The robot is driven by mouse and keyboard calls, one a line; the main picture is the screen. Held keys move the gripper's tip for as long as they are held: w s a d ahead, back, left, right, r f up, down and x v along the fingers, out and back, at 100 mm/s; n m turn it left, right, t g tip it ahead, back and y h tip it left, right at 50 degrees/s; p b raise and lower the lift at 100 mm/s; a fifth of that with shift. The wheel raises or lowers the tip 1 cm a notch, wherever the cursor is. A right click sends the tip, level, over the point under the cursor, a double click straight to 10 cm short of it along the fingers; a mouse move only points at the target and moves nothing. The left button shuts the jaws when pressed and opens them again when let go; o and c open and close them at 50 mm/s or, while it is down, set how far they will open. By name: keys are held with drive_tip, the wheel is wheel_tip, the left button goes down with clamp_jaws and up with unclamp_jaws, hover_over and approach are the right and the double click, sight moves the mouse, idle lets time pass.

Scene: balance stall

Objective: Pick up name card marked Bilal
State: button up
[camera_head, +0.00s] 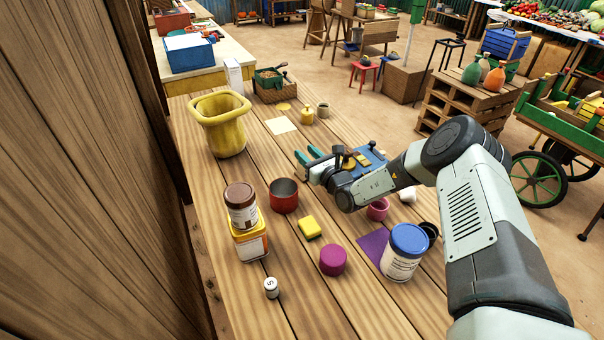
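No card with a readable name Bilal shows in the head view. A flat cream card or sheet (282,125) lies on the wooden table beyond my gripper; I see no writing on it. A flat purple sheet (371,244) lies at the near right, partly under a white jar. My gripper (305,153) is over the middle of the table, pointing left, with its teal fingers apart and nothing seen between them. The gripper and wrist partly cover a blue board or tray (376,159) with small items on it.
A yellow vase (221,128), a dark red pot (284,201) and a brown-lidded jar (241,209) on a yellow box (250,240) stand left of the arm. A yellow block (310,228), magenta puck (333,261) and blue-lidded jar (403,256) stand nearer. The near-left tabletop (236,293) is mostly bare.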

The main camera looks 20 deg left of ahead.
hover_over(302, 174)
drive_tip(key=v, duration=0.2)
drive_tip(key=f, duration=0.4)
drive_tip(key=shift+d+f, duration=0.2)
drive_tip(key=shift+w+a+f, duration=0.25)
drive_tip(key=shift+w+a, duration=0.35)
drive_tip(key=shift+a, duration=0.1)
drive_tip(key=shift+w+a, duration=0.35)
drive_tip(key=shift+a, duration=0.1)
drive_tip(key=shift+c, duration=0.4)
clamp_jaws()
